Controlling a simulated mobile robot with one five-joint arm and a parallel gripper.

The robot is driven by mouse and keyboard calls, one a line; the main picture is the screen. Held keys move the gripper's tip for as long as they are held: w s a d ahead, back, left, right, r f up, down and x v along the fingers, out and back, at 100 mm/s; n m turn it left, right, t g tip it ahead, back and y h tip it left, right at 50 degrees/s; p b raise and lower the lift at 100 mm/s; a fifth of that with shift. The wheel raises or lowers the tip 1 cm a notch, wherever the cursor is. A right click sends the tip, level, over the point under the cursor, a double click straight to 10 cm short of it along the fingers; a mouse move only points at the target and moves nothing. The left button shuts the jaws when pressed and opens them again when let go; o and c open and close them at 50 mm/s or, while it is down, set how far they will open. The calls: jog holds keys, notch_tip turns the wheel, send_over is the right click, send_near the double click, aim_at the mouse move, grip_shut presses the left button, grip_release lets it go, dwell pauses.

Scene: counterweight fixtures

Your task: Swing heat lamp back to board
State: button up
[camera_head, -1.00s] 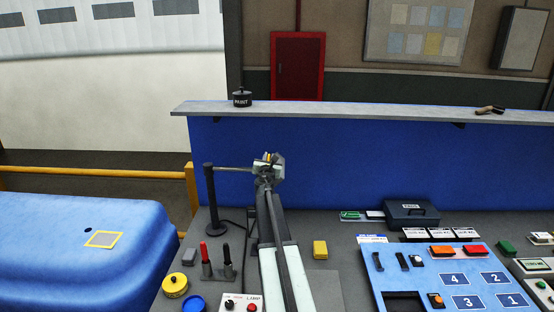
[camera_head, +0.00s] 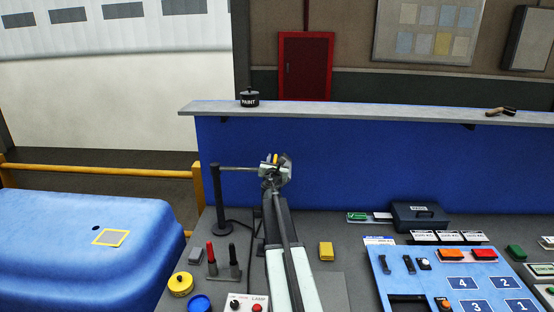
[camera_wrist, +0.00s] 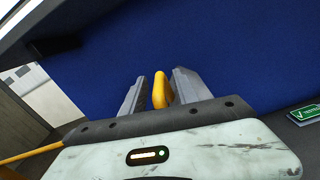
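The heat lamp has a black post (camera_head: 217,198) standing on the grey bench at left. A thin dark arm (camera_head: 240,169) runs right from the post to where my gripper (camera_head: 275,160) is, in front of the blue panel. My gripper hides much of the lamp's end. In the wrist view a yellow handle (camera_wrist: 160,90) stands between the two grey fingers of my gripper (camera_wrist: 159,88). Narrow gaps show on both sides of it, so the fingers look open around it. The lamp control box (camera_head: 246,304) is at the front. The blue board (camera_head: 455,272) lies at right.
A grey ledge (camera_head: 350,109) tops the blue panel (camera_head: 380,155) and bears a paint pot (camera_head: 249,98). A yellow block (camera_head: 326,251), red and black handles, a yellow tin (camera_head: 180,284) and a dark case (camera_head: 415,216) are on the bench. A blue covered shape (camera_head: 80,240) stands at left.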

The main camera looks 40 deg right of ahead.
jog(key=v, duration=0.6)
